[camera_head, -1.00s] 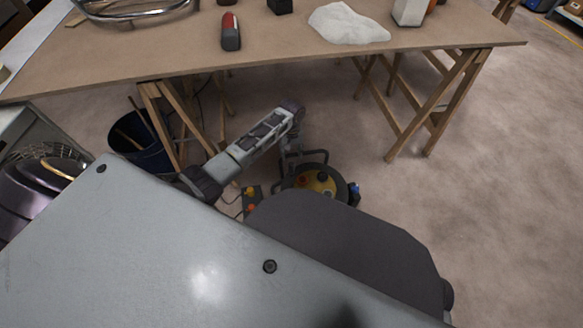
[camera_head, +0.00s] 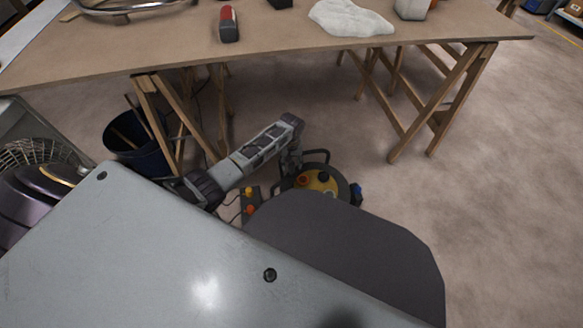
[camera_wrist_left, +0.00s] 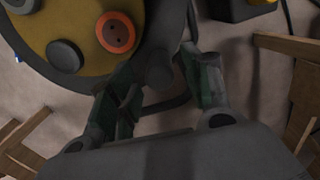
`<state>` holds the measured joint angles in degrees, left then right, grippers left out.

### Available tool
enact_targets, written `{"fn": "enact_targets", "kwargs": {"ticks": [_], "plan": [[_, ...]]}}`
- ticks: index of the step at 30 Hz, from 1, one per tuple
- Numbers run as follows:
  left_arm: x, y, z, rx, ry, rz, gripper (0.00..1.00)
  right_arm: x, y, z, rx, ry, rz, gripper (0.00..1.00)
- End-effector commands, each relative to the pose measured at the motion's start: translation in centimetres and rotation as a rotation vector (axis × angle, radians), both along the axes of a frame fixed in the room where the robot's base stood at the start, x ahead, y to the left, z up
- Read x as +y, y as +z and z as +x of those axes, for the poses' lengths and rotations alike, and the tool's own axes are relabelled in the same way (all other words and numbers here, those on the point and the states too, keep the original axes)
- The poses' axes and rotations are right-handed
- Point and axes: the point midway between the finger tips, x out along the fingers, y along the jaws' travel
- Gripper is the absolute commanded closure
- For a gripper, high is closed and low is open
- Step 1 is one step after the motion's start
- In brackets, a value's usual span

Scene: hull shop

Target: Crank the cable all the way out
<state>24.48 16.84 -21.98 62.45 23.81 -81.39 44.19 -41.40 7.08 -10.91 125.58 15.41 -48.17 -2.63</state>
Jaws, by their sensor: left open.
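The cable reel (camera_head: 325,182) stands on the floor below the table, with a yellow face, dark rim and orange part; my own body hides its lower part. In the left wrist view its yellow face (camera_wrist_left: 40,40) fills the upper left, with an orange round socket (camera_wrist_left: 116,33) and a grey round cap (camera_wrist_left: 65,56). My left gripper (camera_head: 290,160) is at the reel's upper left edge. In the left wrist view its fingers (camera_wrist_left: 158,75) are open, with a dark rounded knob (camera_wrist_left: 155,72) between them; I cannot tell whether they touch it. My right gripper is not in view.
A wooden trestle table (camera_head: 280,42) stands behind, its legs close to my left arm. A dark bucket (camera_head: 140,140) stands at the left. A small box with yellow and orange buttons (camera_head: 250,198) sits left of the reel. Floor to the right is clear.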

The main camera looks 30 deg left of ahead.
Motion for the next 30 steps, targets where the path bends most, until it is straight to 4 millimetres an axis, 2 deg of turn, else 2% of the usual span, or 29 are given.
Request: {"fn": "enact_targets", "kwargs": {"ticks": [3,9,23,26,30], "plan": [[0.0,-1.1,0.0,0.001,0.0,0.0,0.5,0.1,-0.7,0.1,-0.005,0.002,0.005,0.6],[0.0,-2.2,0.0,0.0,0.0,0.0,0.5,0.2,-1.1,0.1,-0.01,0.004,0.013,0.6],[0.0,-2.6,0.0,0.0,0.0,0.0,0.5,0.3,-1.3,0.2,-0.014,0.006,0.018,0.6],[0.0,-2.6,0.0,0.0,0.0,0.0,0.59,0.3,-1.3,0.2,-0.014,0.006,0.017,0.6],[0.0,-2.6,0.0,0.0,0.0,0.0,0.77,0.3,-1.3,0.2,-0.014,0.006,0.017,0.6]]}}
